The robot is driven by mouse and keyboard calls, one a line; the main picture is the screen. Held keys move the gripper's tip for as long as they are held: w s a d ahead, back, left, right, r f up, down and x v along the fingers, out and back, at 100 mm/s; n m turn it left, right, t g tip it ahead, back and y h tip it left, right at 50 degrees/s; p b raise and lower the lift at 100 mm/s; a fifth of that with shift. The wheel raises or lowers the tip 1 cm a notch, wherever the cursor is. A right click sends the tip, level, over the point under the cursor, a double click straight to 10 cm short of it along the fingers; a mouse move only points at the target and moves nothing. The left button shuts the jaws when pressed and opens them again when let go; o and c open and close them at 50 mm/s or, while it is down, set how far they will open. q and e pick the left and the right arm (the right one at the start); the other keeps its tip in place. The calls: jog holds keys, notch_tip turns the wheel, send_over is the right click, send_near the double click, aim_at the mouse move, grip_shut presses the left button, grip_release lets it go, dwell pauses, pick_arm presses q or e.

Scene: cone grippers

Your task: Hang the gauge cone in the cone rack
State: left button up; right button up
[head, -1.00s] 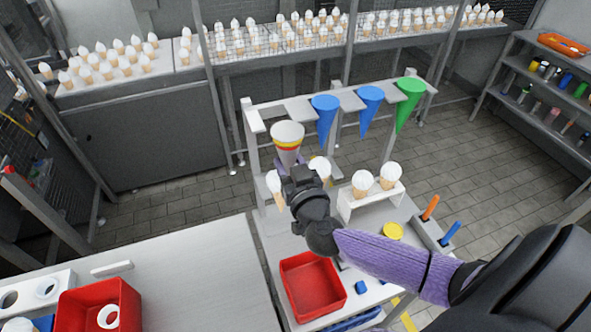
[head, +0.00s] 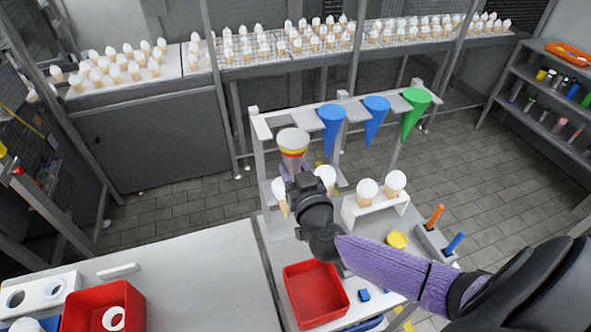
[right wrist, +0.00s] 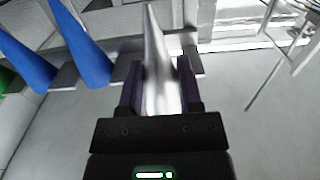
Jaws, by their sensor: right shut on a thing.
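The gauge cone (head: 293,141) is pale grey-white, with a yellow and a red band below its wide top. My right gripper (head: 292,178) is shut on its lower part, point down, at the left end of the cone rack (head: 343,101). In the right wrist view the cone (right wrist: 154,62) stands between the fingers of the gripper (right wrist: 160,90). Two blue cones (head: 331,124) and a green cone (head: 414,108) hang in the rack to the right. I cannot tell whether the gauge cone touches the rack. My left gripper is not in view.
Ice cream cones stand in a white holder (head: 365,213) and beside my wrist. The left worktop (head: 190,285) has free room.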

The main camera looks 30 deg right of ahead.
jog(key=shift+x, duration=1.6)
jog(key=shift+x, duration=2)
jog(key=shift+f, duration=0.55)
